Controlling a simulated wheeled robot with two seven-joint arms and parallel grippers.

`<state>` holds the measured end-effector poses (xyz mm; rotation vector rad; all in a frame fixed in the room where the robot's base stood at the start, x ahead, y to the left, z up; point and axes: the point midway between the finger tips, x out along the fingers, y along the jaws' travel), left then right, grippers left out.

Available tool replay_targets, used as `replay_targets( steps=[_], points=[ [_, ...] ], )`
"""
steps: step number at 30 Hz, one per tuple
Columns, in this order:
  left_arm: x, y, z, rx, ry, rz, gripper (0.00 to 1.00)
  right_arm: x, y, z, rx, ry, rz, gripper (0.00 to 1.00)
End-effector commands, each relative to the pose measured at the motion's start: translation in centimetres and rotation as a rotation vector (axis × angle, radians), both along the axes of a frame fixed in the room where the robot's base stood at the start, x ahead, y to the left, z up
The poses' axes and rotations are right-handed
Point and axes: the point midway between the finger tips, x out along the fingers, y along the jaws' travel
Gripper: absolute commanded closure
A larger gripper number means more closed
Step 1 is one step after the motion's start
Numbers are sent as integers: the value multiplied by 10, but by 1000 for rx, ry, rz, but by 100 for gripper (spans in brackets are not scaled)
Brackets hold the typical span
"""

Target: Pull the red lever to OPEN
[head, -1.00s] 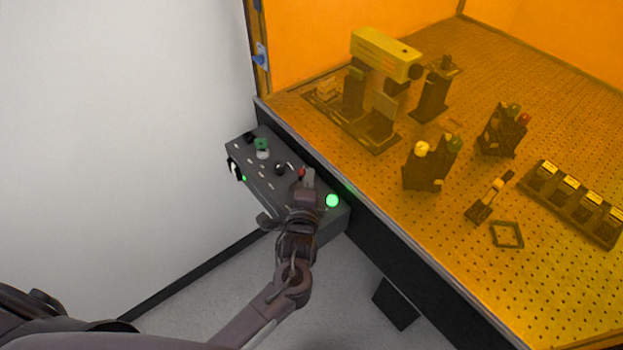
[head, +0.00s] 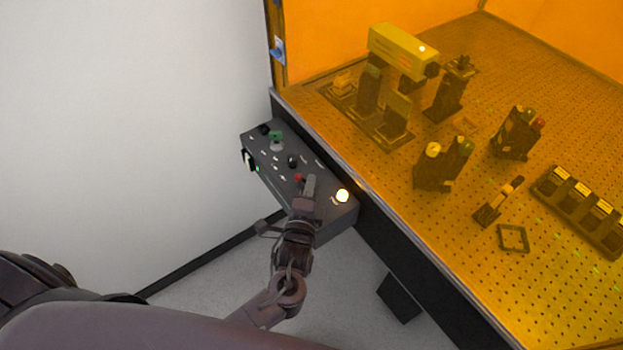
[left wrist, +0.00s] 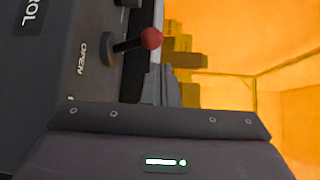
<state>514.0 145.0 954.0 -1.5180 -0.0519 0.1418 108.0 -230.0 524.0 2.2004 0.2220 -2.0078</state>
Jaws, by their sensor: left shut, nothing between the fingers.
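The red lever (head: 298,178) is on a dark grey control box at the side of the bench. In the left wrist view it is a red ball (left wrist: 152,38) on a short black shaft, with the word OPEN (left wrist: 82,53) printed beside its base. My left gripper (head: 311,181) is shut and empty, its tips just right of the red ball in the head view. In the left wrist view the grey fingers (left wrist: 163,86) are below the ball and look apart from it; contact is hard to judge. My right gripper is not in view.
The control box (head: 262,165) also carries a green-topped control (head: 276,138), a black knob (head: 293,161) and a glowing pale lamp (head: 342,195). An orange see-through enclosure over a perforated bench (head: 465,285) holds optical parts and a yellow instrument (head: 400,48).

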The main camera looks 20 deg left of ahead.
Motion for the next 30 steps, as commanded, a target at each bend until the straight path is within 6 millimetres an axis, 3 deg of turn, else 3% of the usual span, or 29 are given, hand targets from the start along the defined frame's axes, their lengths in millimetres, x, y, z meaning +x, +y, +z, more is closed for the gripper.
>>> replay_targets(
  steps=[3,10,30],
  points=[
    [-23,-2,-3,0,3,-1,100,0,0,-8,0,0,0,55],
    [-52,-5,1,0,1,1,100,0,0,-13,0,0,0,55],
    [-57,-6,3,-6,3,3,100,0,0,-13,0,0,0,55]
  ],
)
